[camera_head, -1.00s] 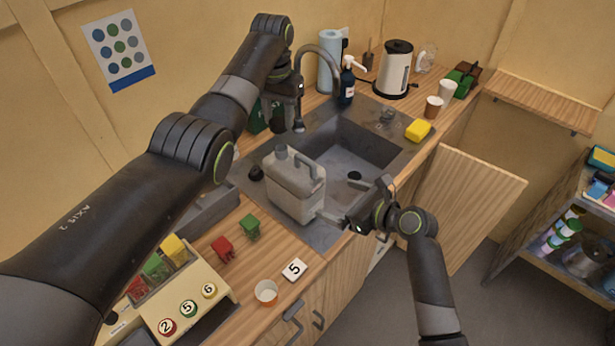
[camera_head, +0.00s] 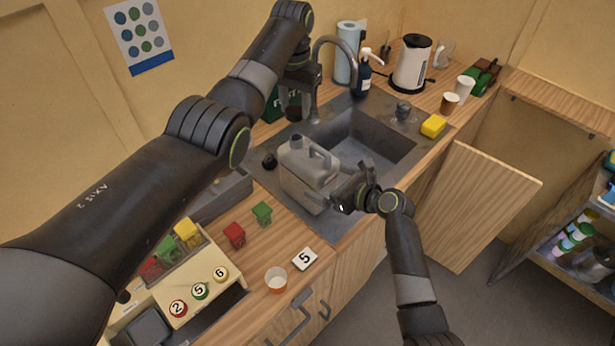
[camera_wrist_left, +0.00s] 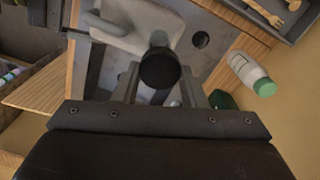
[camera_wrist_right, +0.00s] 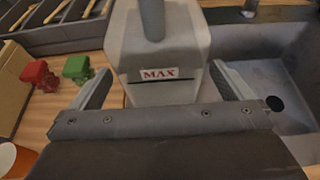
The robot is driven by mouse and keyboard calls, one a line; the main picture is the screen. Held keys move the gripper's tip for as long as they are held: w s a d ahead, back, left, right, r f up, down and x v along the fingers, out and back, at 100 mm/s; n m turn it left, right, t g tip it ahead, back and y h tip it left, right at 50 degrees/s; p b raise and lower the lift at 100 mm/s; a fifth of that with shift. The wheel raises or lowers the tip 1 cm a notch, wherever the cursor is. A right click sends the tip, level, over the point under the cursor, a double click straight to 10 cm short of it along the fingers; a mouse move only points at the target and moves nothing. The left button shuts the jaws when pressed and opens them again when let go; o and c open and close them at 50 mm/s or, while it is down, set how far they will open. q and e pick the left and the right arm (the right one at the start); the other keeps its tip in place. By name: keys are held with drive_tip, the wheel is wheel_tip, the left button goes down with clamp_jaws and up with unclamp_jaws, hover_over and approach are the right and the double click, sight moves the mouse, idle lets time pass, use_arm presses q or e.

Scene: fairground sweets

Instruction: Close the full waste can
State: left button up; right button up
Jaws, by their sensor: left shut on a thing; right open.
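The waste can is a grey canister (camera_head: 303,178) with a top handle and a raised mouth, standing upright at the sink's near left edge. Its red-lettered MAX label (camera_wrist_right: 160,75) faces my right gripper. My left gripper (camera_head: 294,108) is high behind and above the can, shut on a black round cap (camera_wrist_left: 160,68). In the left wrist view the cap appears in front of part of the can (camera_wrist_left: 135,25). My right gripper (camera_head: 338,190) is open at the can's right side. In the right wrist view its fingers lie on either side of the can; contact is unclear.
A dark round thing (camera_head: 270,161) is left of the can. The faucet (camera_head: 334,42) rises close to my left gripper. The sink (camera_head: 365,145) is empty. A white bottle with a green cap (camera_wrist_left: 250,75) stands near my left gripper. Blocks, a 5 card (camera_head: 305,258) and a cup (camera_head: 276,279) lie in front.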

use_arm(q)
drive_tip(key=shift+d, duration=0.15)
use_arm(e)
drive_tip(key=x, duration=0.4)
drive_tip(key=shift+w+a+f, duration=0.15)
drive_tip(key=shift+w, duration=0.05)
drive_tip(key=shift+c, duration=0.4)
drive_tip(key=c, duration=1.2)
use_arm(q)
hover_over(297, 137)
drive_tip(key=shift+f, duration=2.5)
